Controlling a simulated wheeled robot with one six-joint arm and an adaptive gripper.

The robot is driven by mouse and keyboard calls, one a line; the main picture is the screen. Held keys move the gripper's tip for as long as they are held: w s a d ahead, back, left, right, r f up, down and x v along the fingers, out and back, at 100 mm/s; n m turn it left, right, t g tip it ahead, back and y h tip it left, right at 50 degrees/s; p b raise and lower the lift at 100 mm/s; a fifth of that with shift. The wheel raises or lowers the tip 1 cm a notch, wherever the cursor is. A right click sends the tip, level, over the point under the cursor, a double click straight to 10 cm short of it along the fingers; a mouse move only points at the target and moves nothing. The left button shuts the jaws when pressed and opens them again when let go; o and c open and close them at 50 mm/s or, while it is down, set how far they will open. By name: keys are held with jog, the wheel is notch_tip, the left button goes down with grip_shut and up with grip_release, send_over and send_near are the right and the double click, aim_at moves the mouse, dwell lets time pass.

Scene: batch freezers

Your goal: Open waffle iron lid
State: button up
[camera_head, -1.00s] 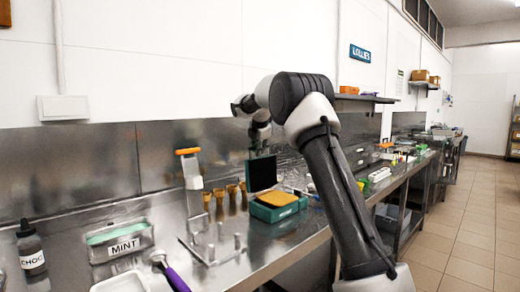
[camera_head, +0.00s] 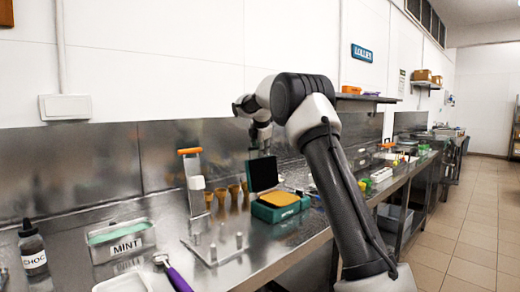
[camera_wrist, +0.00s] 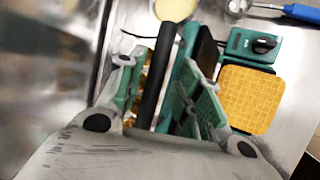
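The waffle iron (camera_head: 280,212) is a green box on the steel counter, with a yellow-orange waffle plate facing up. Its lid (camera_head: 263,174) stands roughly upright at the left side of the base, dark inner face showing. In the wrist view the waffle plate (camera_wrist: 252,98) and a dark control knob lie right of my gripper (camera_wrist: 168,98). The lid shows edge-on there, partly hidden behind the right finger. My gripper's fingers are apart, with a black bar in view between them. Contact with the lid is unclear. In the head view my gripper is mostly hidden behind the lid.
Several waffle cones (camera_head: 233,193) stand left of the iron. A clear rack (camera_head: 218,248), a MINT tub (camera_head: 122,241), a purple-handled scoop (camera_head: 174,272) and a dark bottle (camera_head: 33,249) are at front left. A blue-handled tool (camera_wrist: 296,12) lies beyond the iron. Aisle floor is clear at right.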

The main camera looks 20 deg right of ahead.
jog(key=v, duration=1.2)
jog(key=s+a+f+m+g+y, duration=0.1)
jog(key=s+f+m+g, duration=0.2)
jog(key=s+f+m, duration=0.7)
jog(key=s+a+f+m, duration=0.1)
jog(key=s+f+m, duration=0.1)
jog(key=s, duration=1.1)
jog(key=s+a+f+m+y, duration=0.1)
jog(key=s+m, duration=0.4)
jog(key=s, duration=0.9)
jog(key=s+a+f+m, duration=0.1)
jog(key=s+f+m, duration=0.2)
jog(key=s, duration=1.1)
jog(key=shift+f+m+y, duration=0.3)
jog(key=shift+f+m, duration=0.1)
